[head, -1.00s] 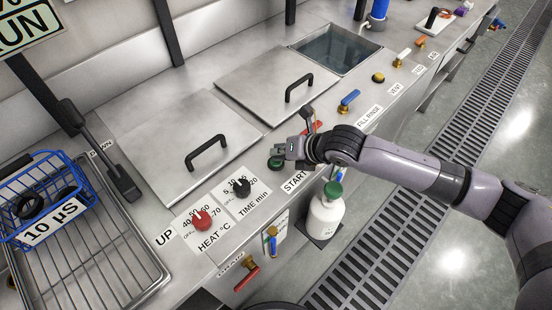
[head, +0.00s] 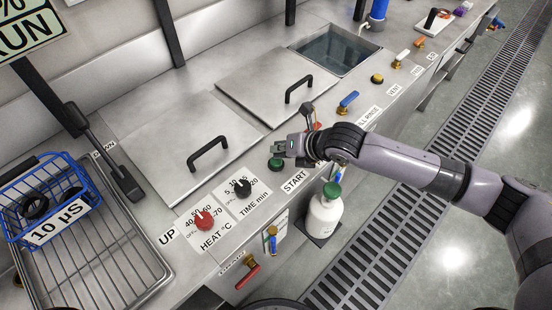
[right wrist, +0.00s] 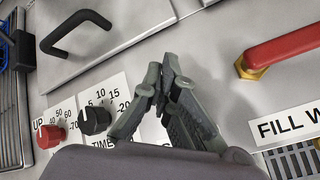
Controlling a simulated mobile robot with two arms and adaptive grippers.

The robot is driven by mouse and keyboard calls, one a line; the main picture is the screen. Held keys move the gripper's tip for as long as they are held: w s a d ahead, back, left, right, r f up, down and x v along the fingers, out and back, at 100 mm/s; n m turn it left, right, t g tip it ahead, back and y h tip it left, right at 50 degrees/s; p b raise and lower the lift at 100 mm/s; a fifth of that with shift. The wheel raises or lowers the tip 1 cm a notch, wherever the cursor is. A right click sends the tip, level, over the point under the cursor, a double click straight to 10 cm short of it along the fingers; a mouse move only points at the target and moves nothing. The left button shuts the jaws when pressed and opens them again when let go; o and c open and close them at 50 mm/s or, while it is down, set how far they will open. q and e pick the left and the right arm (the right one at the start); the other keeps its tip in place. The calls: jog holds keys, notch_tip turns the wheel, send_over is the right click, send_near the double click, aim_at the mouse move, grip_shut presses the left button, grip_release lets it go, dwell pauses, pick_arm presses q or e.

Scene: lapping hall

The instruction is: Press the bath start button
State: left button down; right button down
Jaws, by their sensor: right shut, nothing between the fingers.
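The green start button (head: 275,163) sits on the steel bench beside the START label (head: 295,182), to the right of the time dial. It shows in full in the head view, and I cannot tell whether it is pressed in. My right gripper (head: 292,146) is shut and empty, close to the button on its upper right; I cannot tell its exact height. In the right wrist view the shut fingers (right wrist: 157,84) are over the panel and hide the button. My left gripper is not in view.
A black time dial (head: 242,188) and a red heat dial (head: 204,219) are left of the button. Lidded baths with black handles (head: 208,153) lie behind. A red lever (right wrist: 285,46) is right of my gripper. A white bottle (head: 325,214) stands below the front edge.

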jog(key=shift+r+p, duration=2.5)
jog(key=shift+r, duration=0.1)
jog(key=shift+f, duration=0.1)
